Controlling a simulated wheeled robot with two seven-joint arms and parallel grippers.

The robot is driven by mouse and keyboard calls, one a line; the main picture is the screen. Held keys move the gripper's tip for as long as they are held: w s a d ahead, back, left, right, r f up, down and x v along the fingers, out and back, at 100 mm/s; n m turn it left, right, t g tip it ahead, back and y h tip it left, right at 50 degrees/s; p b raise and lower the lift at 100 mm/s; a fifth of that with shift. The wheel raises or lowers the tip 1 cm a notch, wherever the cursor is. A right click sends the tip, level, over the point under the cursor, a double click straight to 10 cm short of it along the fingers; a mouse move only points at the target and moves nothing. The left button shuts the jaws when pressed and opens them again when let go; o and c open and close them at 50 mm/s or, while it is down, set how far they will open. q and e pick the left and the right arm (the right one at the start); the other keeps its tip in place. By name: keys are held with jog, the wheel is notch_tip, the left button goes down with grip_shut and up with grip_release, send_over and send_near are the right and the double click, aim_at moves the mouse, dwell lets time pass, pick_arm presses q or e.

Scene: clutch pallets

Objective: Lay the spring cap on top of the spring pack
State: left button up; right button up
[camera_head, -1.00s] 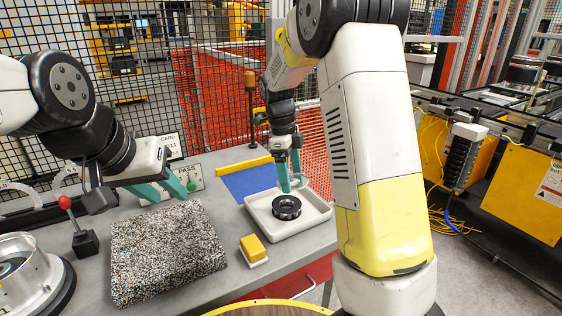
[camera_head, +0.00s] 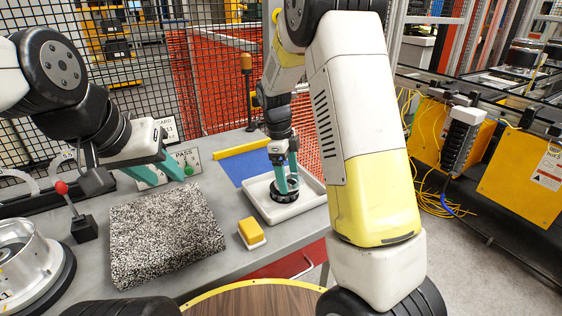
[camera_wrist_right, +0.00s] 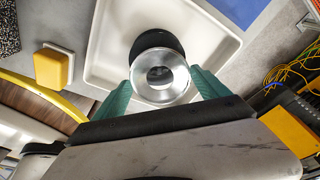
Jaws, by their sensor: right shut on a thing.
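The spring pack is a dark round ring (camera_head: 287,196) in the white tray, partly hidden by my right gripper. In the right wrist view it is the black ring (camera_wrist_right: 152,41) behind the cap. My right gripper (camera_head: 286,187) is shut on the spring cap, a shiny silver ring with a central hole (camera_wrist_right: 160,77), between its teal fingers. The cap overlaps the near part of the pack in the right wrist view; I cannot tell if they touch. In the head view the fingers hide the cap. My left gripper (camera_head: 162,178) is open and empty, behind the speckled block.
The white tray (camera_head: 312,206) has low raised walls. A yellow block on a white base (camera_head: 251,231) lies left of it. A speckled block (camera_head: 165,235), a red-knobbed lever (camera_head: 80,222) and a metal housing (camera_head: 28,262) stand further left. A blue mat (camera_head: 236,173) lies behind the tray.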

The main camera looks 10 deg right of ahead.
aim_at(272, 184)
jog(key=shift+f, duration=0.3)
jog(key=o, duration=1.3)
jog(key=shift+w+a+r, duration=0.15)
jog(key=shift+w+a, duration=0.3)
jog(key=shift+a, duration=0.45)
jog(key=shift+w+a+r, duration=0.2)
jog(key=shift+w+a, duration=0.3)
jog(key=shift+a, duration=0.35)
jog(key=shift+w+a+r, duration=0.15)
jog(key=shift+w+a, duration=0.3)
jog(key=shift+a, duration=0.45)
notch_tip(272, 184, up, 7)
